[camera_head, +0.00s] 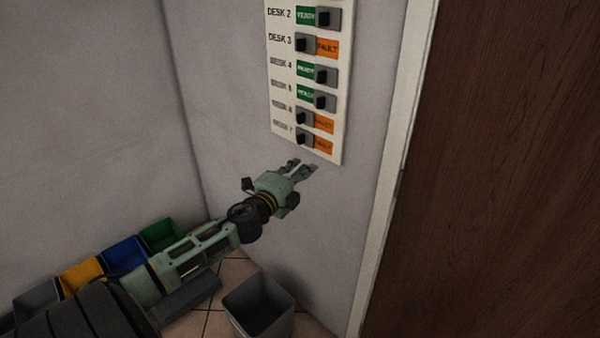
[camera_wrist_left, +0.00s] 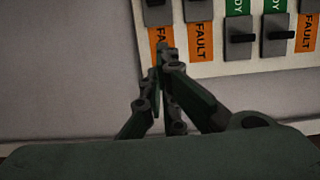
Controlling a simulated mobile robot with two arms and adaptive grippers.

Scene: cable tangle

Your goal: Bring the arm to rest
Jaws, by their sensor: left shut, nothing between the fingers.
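My left gripper (camera_head: 306,167) is shut and empty, just below the lower edge of a white wall panel (camera_head: 283,68). My left arm reaches up to it from the lower left. In the left wrist view the closed fingers (camera_wrist_left: 165,52) lie in front of the panel's bottom edge, overlapping an orange FAULT label. I cannot tell whether they touch the panel. The panel has labelled rows with dark slider knobs. DESK 2, 4 and 5 show green READY labels; DESK 3 (camera_head: 327,47), 6 and 7 show orange FAULT labels. My right gripper is not in view.
Grey, yellow (camera_head: 80,274), blue (camera_head: 125,254) and green (camera_head: 162,234) bins line the left wall, partly behind my arm. A grey open bin (camera_head: 258,305) stands on the tiled floor below the gripper. A brown wooden door (camera_head: 490,170) with a pale frame is at right.

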